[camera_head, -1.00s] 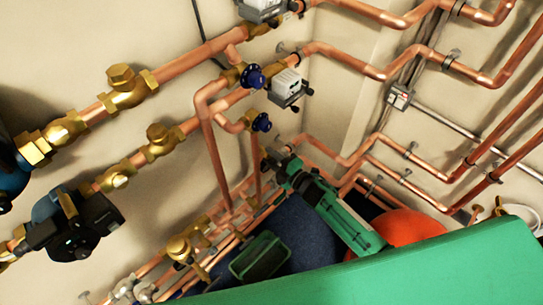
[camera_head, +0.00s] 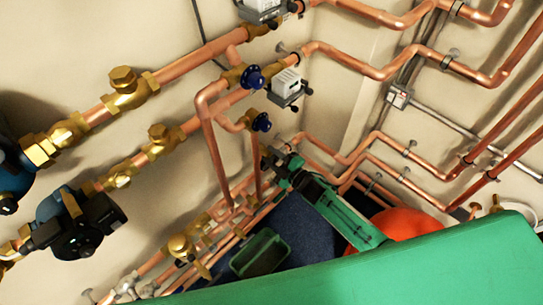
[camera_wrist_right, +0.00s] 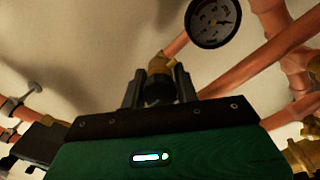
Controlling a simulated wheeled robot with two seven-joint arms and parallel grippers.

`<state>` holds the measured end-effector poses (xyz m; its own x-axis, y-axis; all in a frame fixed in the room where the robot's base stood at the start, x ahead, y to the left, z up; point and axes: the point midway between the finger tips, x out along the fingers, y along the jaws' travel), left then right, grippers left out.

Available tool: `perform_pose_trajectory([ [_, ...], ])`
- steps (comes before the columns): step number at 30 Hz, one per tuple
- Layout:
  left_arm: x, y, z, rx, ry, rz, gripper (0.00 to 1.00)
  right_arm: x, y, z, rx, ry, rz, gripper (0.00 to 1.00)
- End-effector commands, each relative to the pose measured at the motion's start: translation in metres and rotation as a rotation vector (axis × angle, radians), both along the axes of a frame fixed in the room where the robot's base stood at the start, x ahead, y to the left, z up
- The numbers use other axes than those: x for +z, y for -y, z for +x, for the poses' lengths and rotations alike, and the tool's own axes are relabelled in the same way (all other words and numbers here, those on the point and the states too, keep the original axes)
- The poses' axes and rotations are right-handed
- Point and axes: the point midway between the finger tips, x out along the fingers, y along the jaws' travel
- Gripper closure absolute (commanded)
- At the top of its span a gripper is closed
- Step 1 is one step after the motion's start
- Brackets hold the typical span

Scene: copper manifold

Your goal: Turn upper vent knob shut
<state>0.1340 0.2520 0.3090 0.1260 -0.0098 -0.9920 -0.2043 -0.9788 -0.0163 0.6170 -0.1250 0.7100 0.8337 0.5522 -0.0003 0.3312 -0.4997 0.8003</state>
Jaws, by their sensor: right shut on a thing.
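Two dark blue knobs sit on brass valves in the head view: an upper one (camera_head: 253,77) and a lower one (camera_head: 261,122). My right gripper (camera_head: 268,157) is below both, near the vertical copper pipes. In the right wrist view, my right gripper (camera_wrist_right: 160,88) is shut on a dark knob (camera_wrist_right: 158,93), with its fingers on either side. A brass fitting (camera_wrist_right: 160,63) shows just behind the knob. In the head view the held knob is hidden by the gripper, and I cannot tell which vent it belongs to. My left gripper is not in view.
A round black gauge (camera_wrist_right: 213,22) is close to the fingers, up and right. Copper pipes (camera_head: 213,155) surround the gripper. A black pump (camera_head: 80,228) is at left. A green bin (camera_head: 262,255) and a red rounded object (camera_head: 405,228) are below.

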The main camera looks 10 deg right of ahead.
Motion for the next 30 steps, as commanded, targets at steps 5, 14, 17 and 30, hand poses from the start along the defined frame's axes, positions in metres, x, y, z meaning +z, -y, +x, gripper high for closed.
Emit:
perform_pose_trajectory([
  [5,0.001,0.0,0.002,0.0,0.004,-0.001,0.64,-0.001,0.0,0.0,0.0,-0.002,0.0,0.68],
  [14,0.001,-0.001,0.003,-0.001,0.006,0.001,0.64,0.0,0.0,0.0,0.001,-0.001,0.0,0.48],
  [17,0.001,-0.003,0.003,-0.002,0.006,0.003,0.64,0.0,0.0,-0.001,0.001,-0.001,0.0,0.48],
  [30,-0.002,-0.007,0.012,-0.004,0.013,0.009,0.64,-0.003,0.038,-0.058,0.0,-0.002,-0.003,0.48],
])
